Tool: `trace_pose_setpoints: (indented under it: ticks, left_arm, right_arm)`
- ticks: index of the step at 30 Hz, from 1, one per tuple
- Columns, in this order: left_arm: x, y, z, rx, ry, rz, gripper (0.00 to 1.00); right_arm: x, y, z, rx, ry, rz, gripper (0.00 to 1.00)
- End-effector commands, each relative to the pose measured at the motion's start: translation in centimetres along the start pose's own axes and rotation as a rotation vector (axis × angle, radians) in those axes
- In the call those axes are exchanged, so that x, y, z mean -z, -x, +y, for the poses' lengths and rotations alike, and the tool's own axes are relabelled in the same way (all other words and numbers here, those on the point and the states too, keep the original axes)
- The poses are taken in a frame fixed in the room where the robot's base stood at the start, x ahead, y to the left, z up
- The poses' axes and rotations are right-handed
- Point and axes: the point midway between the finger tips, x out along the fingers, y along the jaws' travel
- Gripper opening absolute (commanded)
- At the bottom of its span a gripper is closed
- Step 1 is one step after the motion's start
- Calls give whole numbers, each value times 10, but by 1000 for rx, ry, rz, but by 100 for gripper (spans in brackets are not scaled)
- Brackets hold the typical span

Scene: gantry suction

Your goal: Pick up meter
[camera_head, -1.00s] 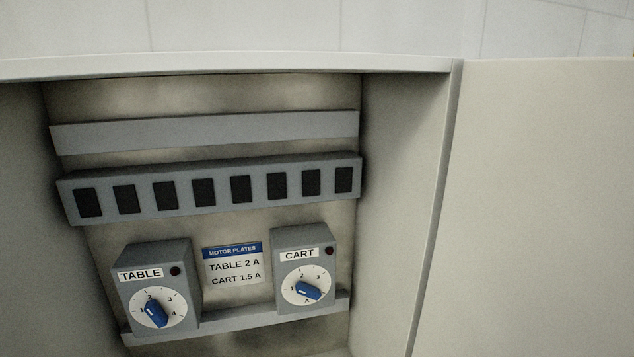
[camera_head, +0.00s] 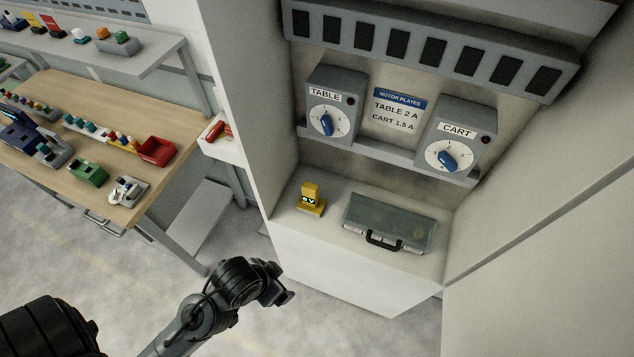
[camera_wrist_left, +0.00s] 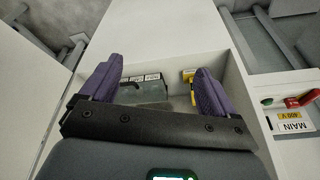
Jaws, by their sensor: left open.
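The meter (camera_head: 311,199) is a small yellow device with a lit dark screen. It stands upright on the white ledge at the bottom of the cabinet, left of a grey case. In the left wrist view the yellow meter (camera_wrist_left: 189,76) shows just beside the right-hand finger, partly hidden by it. My left gripper (camera_head: 284,288) is in front of and below the ledge, apart from the meter. In the left wrist view its purple fingers (camera_wrist_left: 156,72) are spread with nothing between them. My right gripper is not in view.
A grey case (camera_head: 390,222) with a black handle lies beside the meter. TABLE (camera_head: 333,100) and CART (camera_head: 457,140) dial boxes hang above the ledge. Cabinet walls rise on both sides. A wooden bench (camera_head: 110,195) with parts and bins stands at the left.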

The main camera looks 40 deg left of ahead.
Motion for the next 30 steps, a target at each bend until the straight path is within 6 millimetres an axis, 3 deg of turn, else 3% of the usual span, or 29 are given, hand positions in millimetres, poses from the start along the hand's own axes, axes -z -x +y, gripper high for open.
trace_pose_setpoints:
  ticks: [5, 10, 13, 15, 18, 21, 25, 30]
  left_arm:
    - [2, -7, 0, 0, 27, 13, 89]
    - [-13, -58, -18, 32, 86, -45, 89]
    - [-1, -104, -46, 72, 144, -47, 89]
    - [20, -137, -72, 102, 195, -28, 89]
    - [56, -168, -108, 131, 265, 12, 89]
    - [97, -185, -138, 146, 321, 59, 89]
    - [147, -185, -164, 150, 368, 125, 89]
    - [198, -162, -179, 149, 393, 216, 89]
  right_arm:
    - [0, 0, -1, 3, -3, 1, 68]
    - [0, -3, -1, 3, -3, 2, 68]
    - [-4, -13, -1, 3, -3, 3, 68]
    - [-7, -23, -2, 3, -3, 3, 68]
    - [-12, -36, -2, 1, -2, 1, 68]
    - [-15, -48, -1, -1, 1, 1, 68]
    - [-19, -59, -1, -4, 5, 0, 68]
    - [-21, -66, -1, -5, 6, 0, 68]
